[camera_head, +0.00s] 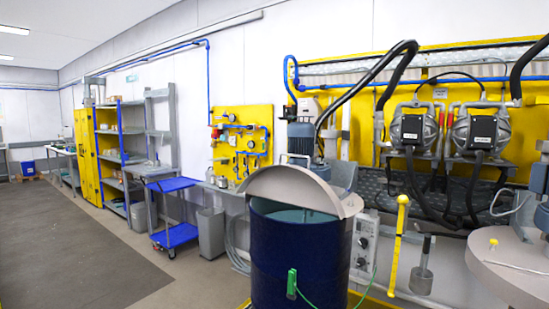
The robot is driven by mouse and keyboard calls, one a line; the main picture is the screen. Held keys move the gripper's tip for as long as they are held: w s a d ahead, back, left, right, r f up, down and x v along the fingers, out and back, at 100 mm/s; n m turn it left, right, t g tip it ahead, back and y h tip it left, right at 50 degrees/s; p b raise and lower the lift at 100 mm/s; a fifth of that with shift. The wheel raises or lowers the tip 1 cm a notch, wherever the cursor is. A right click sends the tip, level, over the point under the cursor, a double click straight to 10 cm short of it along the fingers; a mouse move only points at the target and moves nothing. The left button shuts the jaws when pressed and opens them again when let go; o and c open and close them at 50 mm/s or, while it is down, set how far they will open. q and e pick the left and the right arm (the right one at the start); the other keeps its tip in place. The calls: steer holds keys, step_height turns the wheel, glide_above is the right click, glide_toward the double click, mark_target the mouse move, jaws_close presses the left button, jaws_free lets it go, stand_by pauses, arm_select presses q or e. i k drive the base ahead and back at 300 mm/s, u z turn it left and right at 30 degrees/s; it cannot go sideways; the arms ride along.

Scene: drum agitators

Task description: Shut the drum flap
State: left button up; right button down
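A dark blue drum (290,262) stands upright at the lower middle of the head view. Its flap, a grey half-round plate (290,186), is open: it stands tilted up at the top of the drum. Below the flap's edge the blue-green inside of the drum (296,214) shows. A motor unit (302,138) stands behind the flap, and the flap hides its lower part. Neither of my grippers is in the view.
A green clamp (292,284) with a green cable hangs on the drum's front. A second grey round lid (515,268) is at the lower right. A yellow-handled rod (398,240) stands between them. Pumps (412,130) hang on the wall. The floor at left is clear.

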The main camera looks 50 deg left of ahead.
mark_target(293, 184)
steer(key=z, duration=0.05)
steer(key=k, duration=0.1)
steer(key=u, duration=2.35)
